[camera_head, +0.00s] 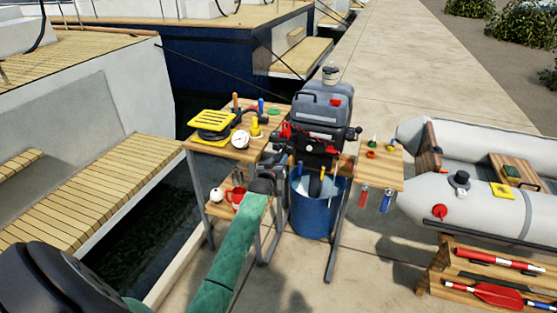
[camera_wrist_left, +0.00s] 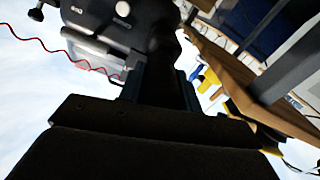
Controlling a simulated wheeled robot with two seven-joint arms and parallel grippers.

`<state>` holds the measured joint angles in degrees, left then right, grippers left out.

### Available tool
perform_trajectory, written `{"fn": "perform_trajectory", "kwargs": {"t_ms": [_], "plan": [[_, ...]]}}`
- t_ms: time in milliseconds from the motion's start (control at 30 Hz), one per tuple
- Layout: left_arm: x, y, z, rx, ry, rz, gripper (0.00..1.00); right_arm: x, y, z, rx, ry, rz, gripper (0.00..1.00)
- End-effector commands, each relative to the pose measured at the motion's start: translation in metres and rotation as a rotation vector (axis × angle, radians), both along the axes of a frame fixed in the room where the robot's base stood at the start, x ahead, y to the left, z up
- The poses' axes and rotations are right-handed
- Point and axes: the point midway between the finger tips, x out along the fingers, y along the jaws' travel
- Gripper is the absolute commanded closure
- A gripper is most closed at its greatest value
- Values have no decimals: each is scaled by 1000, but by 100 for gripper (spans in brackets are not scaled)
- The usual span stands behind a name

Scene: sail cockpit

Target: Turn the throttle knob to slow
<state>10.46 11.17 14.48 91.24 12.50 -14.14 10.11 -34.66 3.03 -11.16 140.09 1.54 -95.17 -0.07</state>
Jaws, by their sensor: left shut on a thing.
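The outboard motor (camera_head: 320,112), dark grey with red parts on its front, is mounted upright on a stand. My left gripper (camera_head: 266,178) is at the end of a green-sleeved arm, just in front of and below the motor. It is shut on a dark part at the motor's front, which seems to be the throttle knob; the jaws hide most of it. In the left wrist view, the dark gripper (camera_wrist_left: 160,88) reaches up toward the underside of the motor (camera_wrist_left: 105,28). The knob's slow mark cannot be made out. My right gripper is not in view.
A blue bucket (camera_head: 313,212) stands under the motor. A wooden side table (camera_head: 240,153) with a yellow-topped item and gauge is left of it; a small wooden shelf (camera_head: 383,178) is right. A grey inflatable boat (camera_head: 470,175) lies at the right. A red coiled cord (camera_wrist_left: 62,52) hangs beside the motor.

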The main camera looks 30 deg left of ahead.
Motion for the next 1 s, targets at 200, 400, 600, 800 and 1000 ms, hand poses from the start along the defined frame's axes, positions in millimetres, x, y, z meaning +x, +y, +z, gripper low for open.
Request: {"fn": "perform_trajectory", "kwargs": {"t_ms": [200, 400, 600, 800, 1000], "plan": [[0, 0, 1, -169, -40, 0, 89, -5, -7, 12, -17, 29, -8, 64], [0, 0, 1, -320, -77, 0, 89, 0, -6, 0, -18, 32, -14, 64], [0, 0, 1, -436, -106, 0, 89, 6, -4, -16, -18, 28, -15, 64], [0, 0, 1, -506, -122, 0, 89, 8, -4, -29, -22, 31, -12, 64], [0, 1, 0, -535, -129, 0, 89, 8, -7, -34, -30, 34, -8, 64]]}}
